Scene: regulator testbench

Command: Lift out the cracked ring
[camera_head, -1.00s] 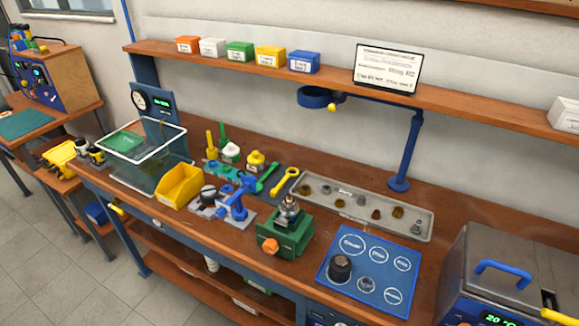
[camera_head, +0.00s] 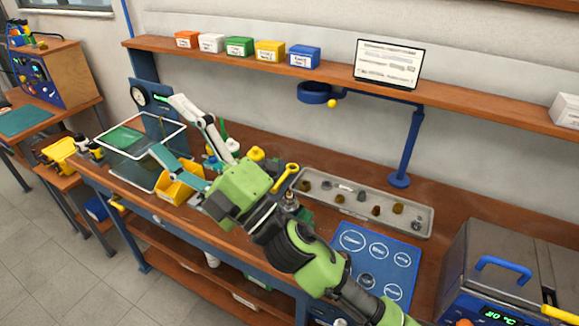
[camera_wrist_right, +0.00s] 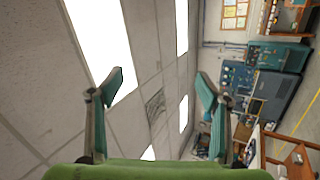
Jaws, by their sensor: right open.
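I cannot make out a cracked ring in either view. The regulator body (camera_head: 290,200) in the green vise (camera_head: 306,214) shows only in part, behind my right arm. My right gripper (camera_head: 166,124) is open and empty, raised over the left part of the bench with its fingers pointing up and left. In the right wrist view its two teal fingers (camera_wrist_right: 159,75) stand wide apart, with ceiling panels and lights between them. My left gripper is not in view. A grey tray (camera_head: 428,222) of small parts lies at the back of the bench.
A blue mat (camera_head: 403,277) with white circles lies front right, partly covered by my arm. A metal machine (camera_head: 500,245) stands at the right. A yellow bin (camera_head: 170,192) and clear tank (camera_head: 115,165) are at the left. A shelf (camera_head: 220,66) with coloured boxes runs above.

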